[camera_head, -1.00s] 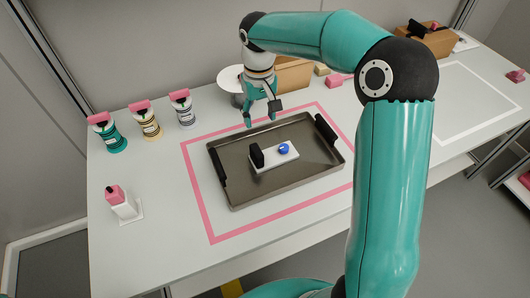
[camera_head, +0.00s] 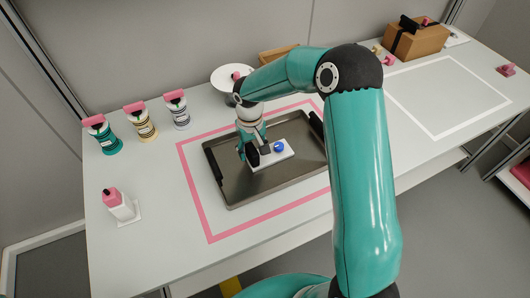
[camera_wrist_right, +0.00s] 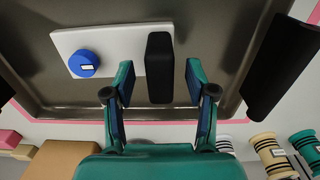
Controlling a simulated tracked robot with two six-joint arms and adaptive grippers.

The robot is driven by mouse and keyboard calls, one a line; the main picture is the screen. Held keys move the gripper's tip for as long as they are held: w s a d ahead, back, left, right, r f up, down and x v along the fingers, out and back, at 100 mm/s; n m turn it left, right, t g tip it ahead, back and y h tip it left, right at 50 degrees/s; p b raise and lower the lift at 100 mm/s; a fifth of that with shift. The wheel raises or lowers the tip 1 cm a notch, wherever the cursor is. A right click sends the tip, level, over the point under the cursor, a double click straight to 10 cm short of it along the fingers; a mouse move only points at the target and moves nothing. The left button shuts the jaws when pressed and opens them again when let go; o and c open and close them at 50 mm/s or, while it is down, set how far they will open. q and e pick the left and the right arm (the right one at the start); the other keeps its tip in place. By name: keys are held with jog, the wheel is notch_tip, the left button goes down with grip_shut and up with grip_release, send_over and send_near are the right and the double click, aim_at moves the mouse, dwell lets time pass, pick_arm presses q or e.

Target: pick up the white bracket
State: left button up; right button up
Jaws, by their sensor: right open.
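The white bracket (camera_head: 270,158) is a flat white plate lying in the dark grey tray (camera_head: 290,179). It carries a blue round knob (camera_head: 279,147) and an upright black block (camera_wrist_right: 159,62). In the right wrist view the white plate (camera_wrist_right: 115,42) is at the upper left with the block at its right end. My right gripper (camera_head: 254,153) is open at the block, with one finger on each side of it. In the wrist view gaps show between the fingers and the block. My left gripper is not in view.
The tray has raised black handles (camera_wrist_right: 280,70) and sits inside a pink outline on the white table. Several pink-topped bottles (camera_head: 140,120) stand at the left. A white pink-topped dispenser (camera_head: 118,204) stands front left. A white-outlined area (camera_head: 445,95) at the right is clear.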

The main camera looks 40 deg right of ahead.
jog(key=shift+f, duration=0.4)
jog(key=shift+c, duration=0.3)
grip_shut()
jog(key=shift+r, duration=0.1)
